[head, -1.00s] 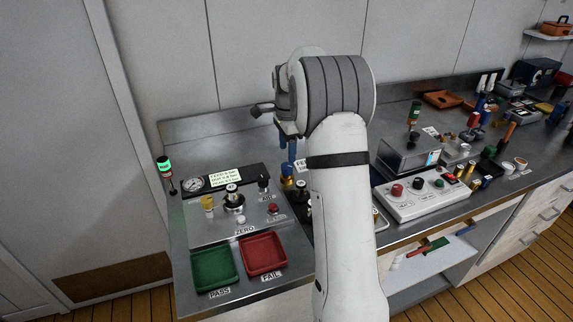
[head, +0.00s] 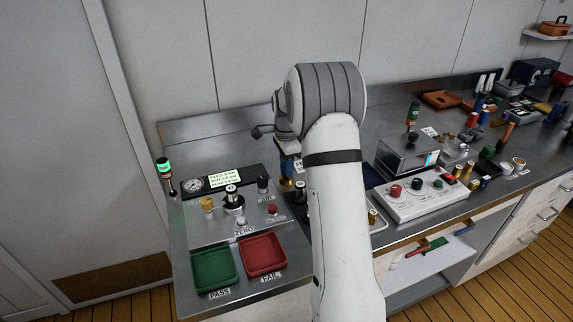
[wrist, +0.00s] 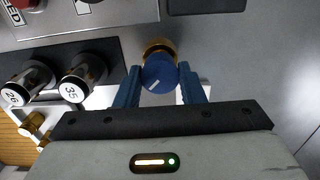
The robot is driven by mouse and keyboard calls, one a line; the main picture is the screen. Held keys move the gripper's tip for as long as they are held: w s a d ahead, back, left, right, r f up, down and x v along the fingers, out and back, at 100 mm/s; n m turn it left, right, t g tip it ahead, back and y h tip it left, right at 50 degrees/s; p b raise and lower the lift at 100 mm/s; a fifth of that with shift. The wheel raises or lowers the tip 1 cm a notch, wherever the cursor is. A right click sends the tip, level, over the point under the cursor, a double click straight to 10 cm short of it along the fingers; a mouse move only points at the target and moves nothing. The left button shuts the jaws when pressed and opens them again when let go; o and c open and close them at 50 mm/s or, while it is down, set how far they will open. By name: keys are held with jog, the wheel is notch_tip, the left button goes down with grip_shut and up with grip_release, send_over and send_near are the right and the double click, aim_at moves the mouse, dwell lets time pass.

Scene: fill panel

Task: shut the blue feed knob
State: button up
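The blue feed knob (wrist: 158,76), with a white pointer line running diagonally across its face and a brass collar behind it, is between the two blue fingers of my gripper (wrist: 159,72) in the wrist view. The fingers flank it closely on both sides. Whether they press on it or leave a thin gap cannot be told. In the head view my gripper (head: 289,166) is low over the panel beside my forearm, above a brass part. The knob itself is mostly hidden there.
Black-and-chrome knobs marked 26 (wrist: 28,84) and 35 (wrist: 82,80) stand left of my gripper in the wrist view. A gauge panel (head: 205,182), a green tray (head: 213,270) and a red tray (head: 263,252) are at left. A white control box (head: 425,196) stands right of my arm.

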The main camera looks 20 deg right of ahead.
jog(key=c, duration=0.5)
jog(key=shift+n, duration=0.4)
jog(key=n, duration=0.5)
jog(key=shift+n, duration=0.4)
jog(key=n, duration=0.6)
jog(key=shift+b, duration=0.35)
jog(key=n, duration=0.7)
jog(key=shift+n, duration=0.3)
jog(key=n, duration=0.6)
jog(key=shift+n, duration=0.3)
